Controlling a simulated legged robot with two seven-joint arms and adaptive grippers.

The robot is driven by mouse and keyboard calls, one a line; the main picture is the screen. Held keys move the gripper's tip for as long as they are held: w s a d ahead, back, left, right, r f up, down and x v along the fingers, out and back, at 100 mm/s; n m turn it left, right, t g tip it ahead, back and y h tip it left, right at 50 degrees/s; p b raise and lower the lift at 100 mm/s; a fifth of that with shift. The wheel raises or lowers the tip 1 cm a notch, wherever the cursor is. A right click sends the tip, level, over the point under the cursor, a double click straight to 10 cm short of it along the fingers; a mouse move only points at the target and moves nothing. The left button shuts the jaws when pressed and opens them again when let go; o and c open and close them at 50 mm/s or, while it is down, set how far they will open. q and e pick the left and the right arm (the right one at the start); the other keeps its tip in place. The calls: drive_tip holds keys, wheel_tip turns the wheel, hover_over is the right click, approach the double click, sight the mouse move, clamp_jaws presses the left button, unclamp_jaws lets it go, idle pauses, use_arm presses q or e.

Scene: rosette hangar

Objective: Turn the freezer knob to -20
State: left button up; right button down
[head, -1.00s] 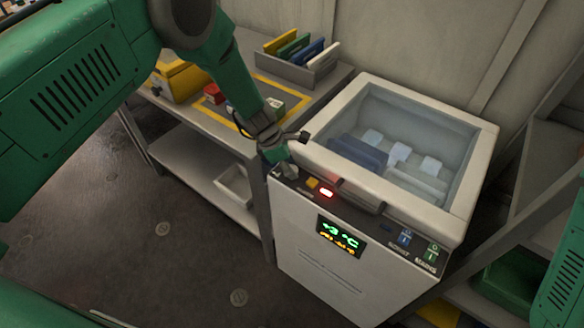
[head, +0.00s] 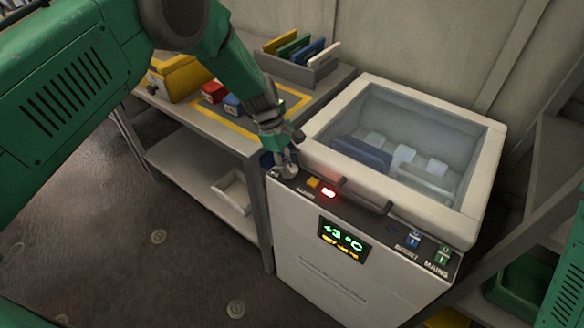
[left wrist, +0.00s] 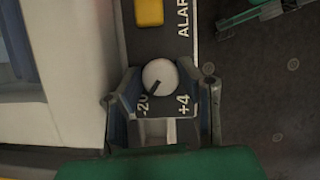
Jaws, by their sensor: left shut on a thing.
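The freezer (head: 330,285) is a white chest with a glass lid. Its display (head: 344,240) reads about +3 °C in green, with a small amber line below. The round pale knob (left wrist: 160,77) sits at the panel's left end, between labels -20 and +4. Its dark pointer mark is angled toward the -20 side in the left wrist view. My left gripper (head: 285,165) is at the knob, and in the left wrist view (left wrist: 163,105) its fingers stand on both sides of it, shut on it. In the head view the gripper mostly hides the knob. My right gripper is not clearly seen.
A yellow alarm button (left wrist: 149,12) and a lit red lamp (head: 328,193) are beside the knob. A lid handle (head: 362,196) and two switches (head: 413,240) lie further right. A bench (head: 190,125) with boxes stands left of the freezer.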

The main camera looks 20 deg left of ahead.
use_arm(q)
drive_tip(key=shift+w+a+r, duration=0.2)
drive_tip(key=shift+w+r, duration=0.05)
drive_tip(key=shift+w, duration=0.1)
drive_tip(key=o, duration=1.1)
drive_tip(key=shift+o, duration=0.2)
drive_tip(key=shift+s, duration=0.1)
